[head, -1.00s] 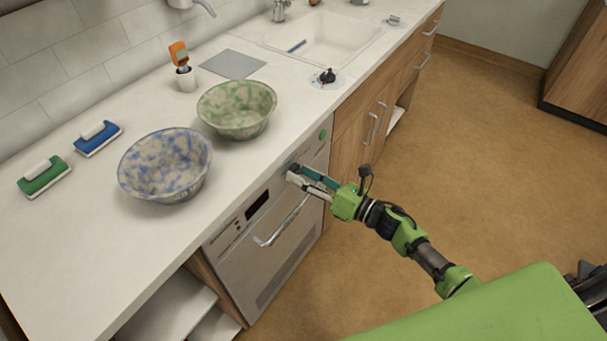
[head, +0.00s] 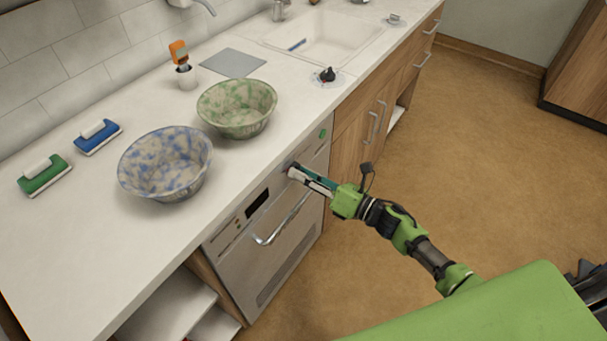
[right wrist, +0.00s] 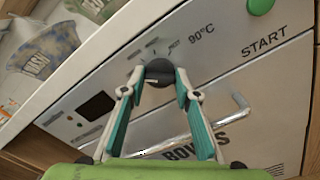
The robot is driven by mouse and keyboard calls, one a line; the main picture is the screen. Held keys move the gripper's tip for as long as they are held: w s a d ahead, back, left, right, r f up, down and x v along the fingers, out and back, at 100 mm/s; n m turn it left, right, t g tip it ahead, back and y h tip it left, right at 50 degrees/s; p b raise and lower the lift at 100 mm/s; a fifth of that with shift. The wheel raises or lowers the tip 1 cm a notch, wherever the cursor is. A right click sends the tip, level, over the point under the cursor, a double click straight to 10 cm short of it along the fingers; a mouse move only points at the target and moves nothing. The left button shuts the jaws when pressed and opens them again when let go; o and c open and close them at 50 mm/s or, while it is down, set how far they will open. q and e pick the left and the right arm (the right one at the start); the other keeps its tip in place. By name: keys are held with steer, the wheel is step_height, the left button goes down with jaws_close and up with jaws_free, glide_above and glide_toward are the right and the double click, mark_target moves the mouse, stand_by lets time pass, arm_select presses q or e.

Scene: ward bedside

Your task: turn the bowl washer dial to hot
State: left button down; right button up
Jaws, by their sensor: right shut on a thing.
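The bowl washer (head: 262,255) is a grey front-panel machine under the counter, with a handle bar and a dark display. Its dial (right wrist: 159,71) is a dark round knob on the upper panel, below printed marks and left of the "90°C" label. My right gripper (head: 291,171) is at the panel. In the right wrist view, its two fingers (right wrist: 159,82) are shut on the dial, one on each side. The dial's pointer cannot be made out. In the head view the gripper mostly hides the dial. My left gripper is not in view.
A green button (right wrist: 260,5) sits above "START". The door handle (head: 284,222) is below the gripper. A blue-patterned bowl (head: 166,165) and a green-patterned bowl (head: 237,109) stand on the counter (head: 90,240) above. Open floor (head: 470,150) lies to the right.

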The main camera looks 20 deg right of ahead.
steer(key=m+p, duration=0.2)
steer(key=m, duration=2)
steer(key=shift+m+p, duration=0.3)
stand_by(0.3)
steer(key=o, duration=1.1)
steer(key=v, duration=1.2)
steer(key=shift+d, duration=0.1)
steer(key=shift+f, duration=0.1)
